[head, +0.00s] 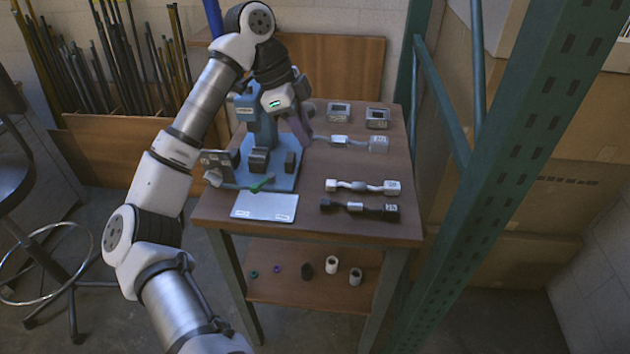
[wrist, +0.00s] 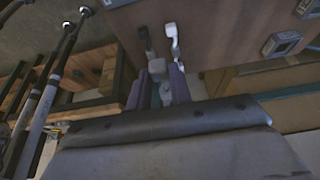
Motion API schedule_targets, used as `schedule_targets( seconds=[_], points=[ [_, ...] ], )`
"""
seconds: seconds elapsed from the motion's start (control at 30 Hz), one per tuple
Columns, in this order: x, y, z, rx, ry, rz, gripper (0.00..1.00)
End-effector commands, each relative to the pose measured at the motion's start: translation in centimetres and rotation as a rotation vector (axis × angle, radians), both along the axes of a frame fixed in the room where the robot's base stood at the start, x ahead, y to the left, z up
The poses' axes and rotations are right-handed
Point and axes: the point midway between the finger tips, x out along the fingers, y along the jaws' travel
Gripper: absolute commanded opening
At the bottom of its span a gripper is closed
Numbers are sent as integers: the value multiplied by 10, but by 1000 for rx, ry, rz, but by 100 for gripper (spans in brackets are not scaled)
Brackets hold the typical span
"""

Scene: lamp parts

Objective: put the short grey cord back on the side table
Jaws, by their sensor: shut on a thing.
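The short grey cord (head: 341,141) shows in the head view at the right part of the brown table top (head: 310,171), its pale block end to the right. My gripper (head: 303,137) is at the cord's left end, with its fingers shut on it. In the wrist view, a grey end of the cord (wrist: 157,68) shows between the two purplish fingers (wrist: 158,88). I cannot tell whether the cord touches the table. A white cord (head: 362,186) and a black cord (head: 359,207) lie nearer the front, apart from the grey one.
A blue fixture (head: 262,168) stands left of the cord, with a pale plate (head: 264,206) in front. Two grey boxes (head: 339,112) (head: 377,118) sit at the back right. A green rack post (head: 500,150) rises at the right. Small parts lie on the lower shelf (head: 313,290).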

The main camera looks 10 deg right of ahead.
Motion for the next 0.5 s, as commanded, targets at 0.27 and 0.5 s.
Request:
schedule_targets(
  seconds=[0.27,0.5],
  points=[
    [-1,0,-73,-4,4,0,0],
    [0,-1,-105,-1,0,0,0]
  ],
)
